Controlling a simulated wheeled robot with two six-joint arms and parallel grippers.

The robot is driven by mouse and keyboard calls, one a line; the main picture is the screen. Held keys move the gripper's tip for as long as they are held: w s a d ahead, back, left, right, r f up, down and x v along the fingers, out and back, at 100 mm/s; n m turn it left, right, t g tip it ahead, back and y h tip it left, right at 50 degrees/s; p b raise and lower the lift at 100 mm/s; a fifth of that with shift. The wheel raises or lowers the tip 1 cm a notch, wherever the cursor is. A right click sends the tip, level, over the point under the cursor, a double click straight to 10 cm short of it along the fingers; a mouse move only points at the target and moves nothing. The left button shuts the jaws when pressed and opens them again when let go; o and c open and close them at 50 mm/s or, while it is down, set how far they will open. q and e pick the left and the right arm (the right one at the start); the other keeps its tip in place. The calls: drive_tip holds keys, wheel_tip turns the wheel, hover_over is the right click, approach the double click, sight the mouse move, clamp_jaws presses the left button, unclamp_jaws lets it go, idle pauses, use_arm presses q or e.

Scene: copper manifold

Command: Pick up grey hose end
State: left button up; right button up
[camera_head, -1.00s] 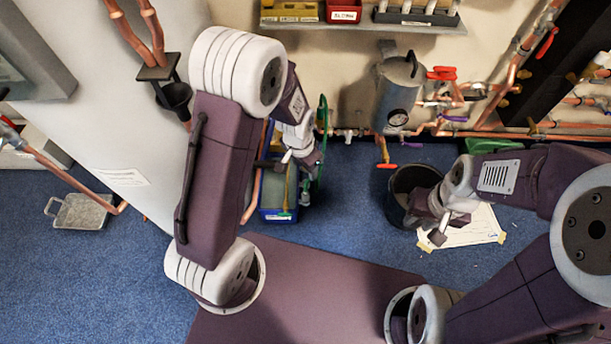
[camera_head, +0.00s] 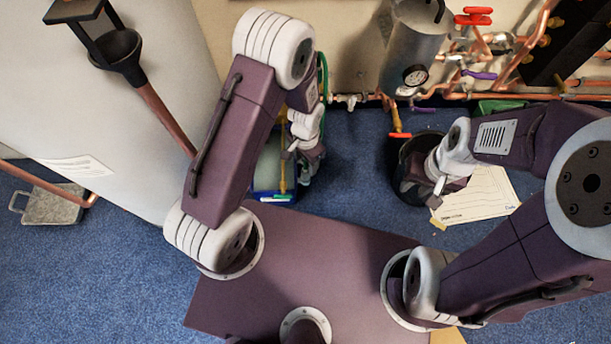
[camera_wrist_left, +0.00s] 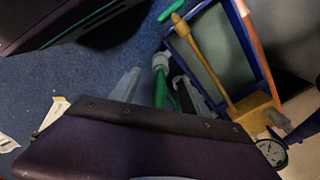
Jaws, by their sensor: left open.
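A green hose (camera_head: 322,75) hangs beside my left arm in the head view. In the left wrist view the green hose (camera_wrist_left: 160,92) has a pale grey end (camera_wrist_left: 161,61). My left gripper (camera_head: 304,172) is low beside the blue crate in the head view. In the left wrist view my left gripper (camera_wrist_left: 160,85) is open, with one grey finger on each side of the hose; I see no clear grip on it. The hose is partly hidden behind my gripper body. My right gripper (camera_head: 437,193) is over the black bucket; its jaws are unclear.
The blue crate (camera_head: 275,197) stands on the blue carpet left of my left gripper. A black bucket (camera_head: 403,190) and a paper sheet (camera_head: 482,197) are to the right. A grey tank with a gauge (camera_head: 415,75) and copper pipes line the wall. Carpet between crate and bucket is clear.

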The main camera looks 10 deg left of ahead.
sight(306, 168)
use_arm(q)
wheel_tip(306, 168, down, 8)
drive_tip(key=b, duration=0.5)
drive_tip(key=shift+w+r+b, duration=0.1)
drive_tip(key=shift+r+b, duration=0.1)
drive_tip(key=shift+b, duration=0.2)
drive_tip(key=shift+r, duration=0.2)
clamp_jaws()
